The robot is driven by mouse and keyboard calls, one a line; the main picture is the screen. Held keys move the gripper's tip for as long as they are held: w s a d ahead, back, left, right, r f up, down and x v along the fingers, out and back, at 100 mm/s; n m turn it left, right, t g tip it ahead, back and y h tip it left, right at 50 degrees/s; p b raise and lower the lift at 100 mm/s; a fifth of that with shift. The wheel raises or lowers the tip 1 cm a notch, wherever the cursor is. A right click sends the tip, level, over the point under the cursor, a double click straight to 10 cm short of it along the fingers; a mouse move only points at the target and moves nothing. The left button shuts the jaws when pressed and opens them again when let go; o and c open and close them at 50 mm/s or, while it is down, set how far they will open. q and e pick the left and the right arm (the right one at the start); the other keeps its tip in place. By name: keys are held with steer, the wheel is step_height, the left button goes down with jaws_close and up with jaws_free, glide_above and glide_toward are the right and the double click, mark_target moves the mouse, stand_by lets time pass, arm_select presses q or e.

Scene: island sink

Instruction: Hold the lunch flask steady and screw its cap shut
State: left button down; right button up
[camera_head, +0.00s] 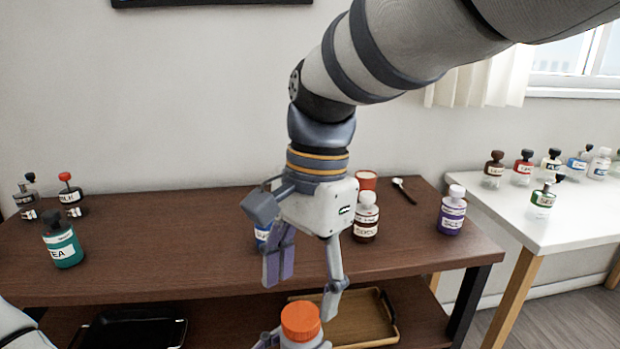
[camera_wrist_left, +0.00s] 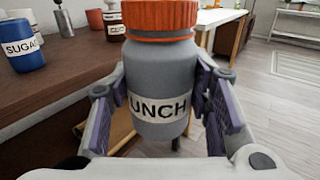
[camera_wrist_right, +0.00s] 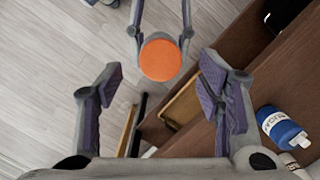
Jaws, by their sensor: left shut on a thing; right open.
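The lunch flask (camera_wrist_left: 160,75) is a grey jar with a partly hidden "LUNCH" label, upright in the left wrist view. Its orange ribbed cap (camera_wrist_left: 160,18) sits on top; the cap also shows at the bottom of the head view (camera_head: 300,322) and from above in the right wrist view (camera_wrist_right: 160,60). My left gripper (camera_wrist_left: 160,108) is shut on the flask body, one pad on each side. My right gripper (camera_head: 306,280) is open and empty above the cap, pointing down. In the right wrist view the cap lies beyond its parted fingers (camera_wrist_right: 161,98), apart from them.
A brown table (camera_head: 160,215) stands behind the flask, bearing a teal jar (camera_head: 63,247), a purple-labelled jar (camera_head: 452,212) and a blue sugar jar (camera_wrist_right: 281,127). A wooden tray (camera_head: 360,322) and black tray (camera_head: 130,330) lie on its lower shelf. A white table (camera_head: 500,210) with several jars stands right.

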steer(key=shift+s+a+r, duration=0.1)
steer(key=shift+r, duration=0.45)
steer(key=shift+c, duration=0.5)
